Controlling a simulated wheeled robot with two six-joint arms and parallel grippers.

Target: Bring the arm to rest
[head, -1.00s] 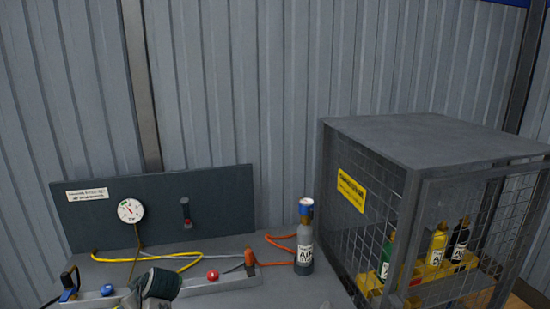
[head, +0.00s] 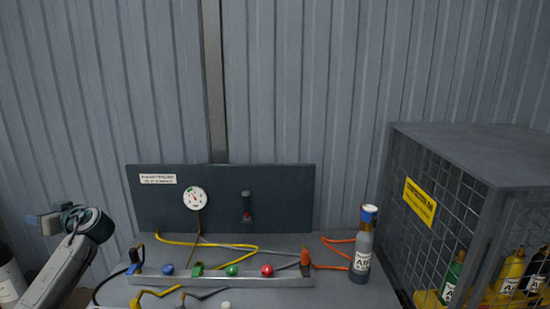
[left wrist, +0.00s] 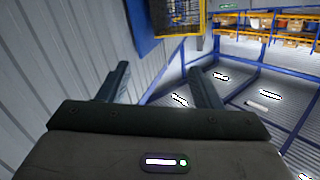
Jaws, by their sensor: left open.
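My left arm comes in at the lower left of the head view, with its dark wrist raised beside the bench. The left gripper (head: 45,223) points to the left, away from the bench, and is partly hidden behind the wrist. In the left wrist view the two fingers of the left gripper (left wrist: 160,88) stand wide apart with nothing between them. My right gripper is in neither view.
A grey bench (head: 335,297) carries a dark panel with a gauge (head: 194,198), a rail (head: 215,279) with coloured knobs, hoses and a grey cylinder (head: 362,250). A wire cage (head: 438,160) with several bottles stands at right. A dark cylinder (head: 8,275) is at far left.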

